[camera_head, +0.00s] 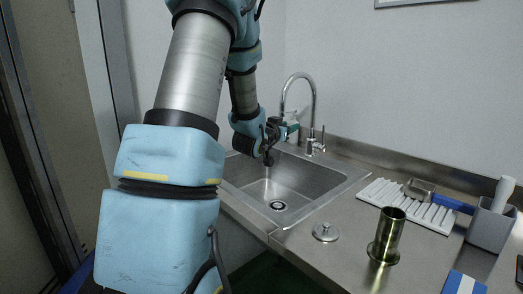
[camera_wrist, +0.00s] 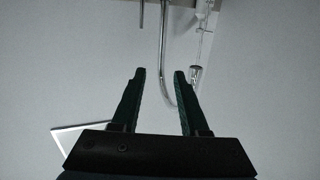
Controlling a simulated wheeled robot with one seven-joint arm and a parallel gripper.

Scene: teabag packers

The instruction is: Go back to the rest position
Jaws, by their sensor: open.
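My gripper (camera_head: 268,158) hangs at the end of my arm over the back left part of the sink (camera_head: 296,182) in the head view. In the wrist view my gripper (camera_wrist: 160,73) has its two dark fingers apart, with nothing between them. The curved faucet (camera_head: 313,100) stands behind the sink, to the right of my gripper. In the wrist view the faucet pipe (camera_wrist: 162,45) shows beyond the fingertips. I cannot tell how close it is to them.
A soap bottle (camera_head: 293,128) stands behind the sink. On the steel counter are a round lid (camera_head: 325,232), a brass-coloured cylinder (camera_head: 387,236), a white ribbed rack (camera_head: 405,205), a grey holder (camera_head: 490,226) and a blue-and-white box (camera_head: 463,284). A wall closes the back.

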